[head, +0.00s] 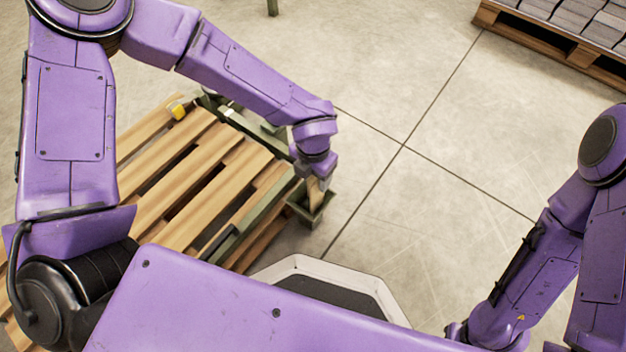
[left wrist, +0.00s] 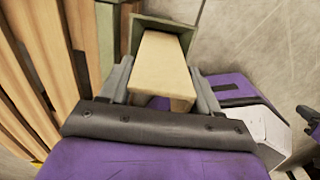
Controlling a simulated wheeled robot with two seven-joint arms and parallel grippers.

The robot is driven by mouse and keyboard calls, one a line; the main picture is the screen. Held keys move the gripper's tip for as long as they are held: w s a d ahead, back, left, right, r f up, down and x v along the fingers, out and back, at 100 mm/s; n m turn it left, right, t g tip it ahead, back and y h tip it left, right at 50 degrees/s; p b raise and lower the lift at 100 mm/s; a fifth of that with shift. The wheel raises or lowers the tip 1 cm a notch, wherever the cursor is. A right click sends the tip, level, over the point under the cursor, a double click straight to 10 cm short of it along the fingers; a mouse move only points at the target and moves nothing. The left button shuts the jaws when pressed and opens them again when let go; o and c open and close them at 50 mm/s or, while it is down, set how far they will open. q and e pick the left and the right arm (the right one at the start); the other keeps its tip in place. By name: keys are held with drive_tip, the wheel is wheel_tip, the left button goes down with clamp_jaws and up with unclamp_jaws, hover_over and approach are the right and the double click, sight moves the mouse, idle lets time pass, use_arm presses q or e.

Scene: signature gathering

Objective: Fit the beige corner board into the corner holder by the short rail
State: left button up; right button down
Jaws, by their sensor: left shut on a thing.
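The beige corner board (head: 315,196) is held upright by my left gripper (head: 322,178) at the pallet's right corner. Its lower end is at the mouth of the green corner holder (head: 309,213). In the left wrist view the board (left wrist: 162,62) lies between the two grey fingers (left wrist: 162,88), and its far end overlaps the holder's square opening (left wrist: 142,22). How deep it sits is hidden. A green rail (head: 252,226) runs along the pallet edge beside the holder. My right arm is at the lower right; its gripper does not show.
The wooden slatted pallet (head: 190,165) lies left of the holder, with a small yellow piece (head: 177,110) at its far side. A white-rimmed dark octagonal shape (head: 325,282) is near the bottom. Another pallet with grey blocks (head: 560,35) stands top right. The concrete floor between is clear.

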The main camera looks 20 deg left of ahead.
use_arm(q)
drive_tip(key=shift+f, duration=0.3)
drive_tip(key=shift+r, duration=0.15)
drive_tip(key=shift+f, duration=0.4)
drive_tip(key=o, duration=1.3)
drive_tip(key=shift+o, duration=0.2)
drive_tip(key=shift+r, duration=0.15)
